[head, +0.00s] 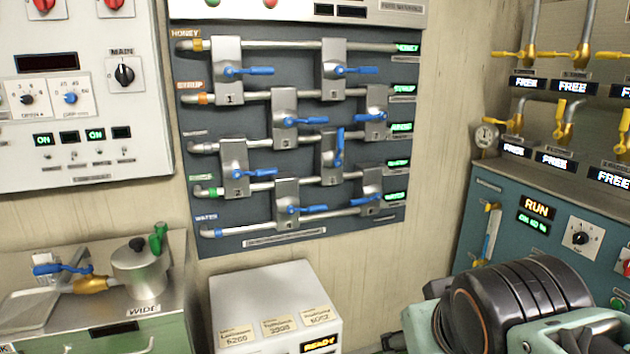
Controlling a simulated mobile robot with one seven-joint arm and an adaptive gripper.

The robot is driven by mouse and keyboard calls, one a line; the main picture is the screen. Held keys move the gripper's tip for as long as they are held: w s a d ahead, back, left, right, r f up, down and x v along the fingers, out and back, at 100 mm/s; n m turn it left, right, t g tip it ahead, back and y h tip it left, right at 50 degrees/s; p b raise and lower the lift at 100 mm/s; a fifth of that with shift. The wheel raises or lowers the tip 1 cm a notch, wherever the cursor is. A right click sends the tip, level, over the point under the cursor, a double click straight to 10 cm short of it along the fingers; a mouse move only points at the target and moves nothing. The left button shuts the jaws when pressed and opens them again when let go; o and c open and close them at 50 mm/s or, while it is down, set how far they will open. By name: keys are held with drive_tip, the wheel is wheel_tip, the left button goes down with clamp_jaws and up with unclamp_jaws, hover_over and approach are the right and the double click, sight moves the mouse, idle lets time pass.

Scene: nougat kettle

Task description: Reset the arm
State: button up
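My gripper does not show in the head view; no fingertips are visible anywhere. Whether it is open or shut, and whether it holds anything, cannot be seen.
A dark pipe panel (330,226) with several blue-handled valves hangs on the back wall. A white control box (75,160) is at left. A lidded metal pot (140,272) stands on a green-fronted counter. A white box (262,290) reads READY. A teal cabinet (487,215) reads RUN.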

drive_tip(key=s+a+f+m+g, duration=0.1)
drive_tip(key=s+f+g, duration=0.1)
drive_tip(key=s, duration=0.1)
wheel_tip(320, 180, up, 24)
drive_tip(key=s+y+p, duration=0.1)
drive_tip(key=p, duration=2.3)
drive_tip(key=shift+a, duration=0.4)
